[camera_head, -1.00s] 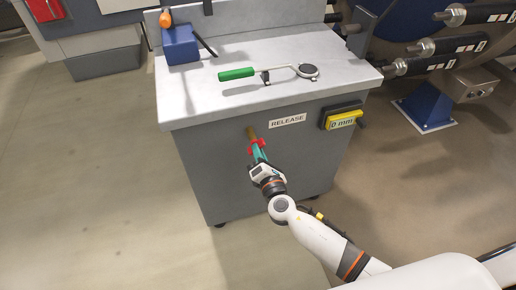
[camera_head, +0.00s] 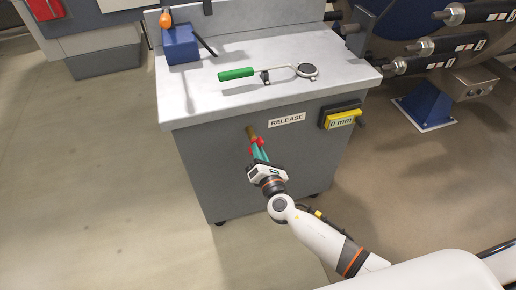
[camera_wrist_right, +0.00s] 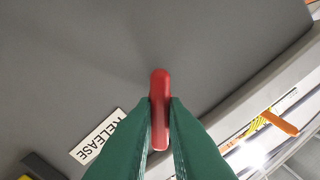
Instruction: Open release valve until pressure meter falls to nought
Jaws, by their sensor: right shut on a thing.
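The release valve has a brass stem (camera_head: 250,132) and a red handle (camera_head: 256,147) on the front of the grey cabinet. A white "RELEASE" label (camera_head: 287,120) is to its right. My right gripper (camera_head: 258,151), with green fingers, is shut on the red handle. The right wrist view shows the red handle (camera_wrist_right: 160,108) upright between the two fingers. A yellow display (camera_head: 341,119) reading "0 mm" is on the cabinet front at right. I cannot make out a separate pressure meter. My left gripper is not in view.
On the grey worktop (camera_head: 215,102) lie a green-handled tool (camera_head: 237,74) with a round head and a blue block (camera_head: 181,45). Large cylinder rods (camera_head: 430,63) stand at the right. The floor left of the cabinet is clear.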

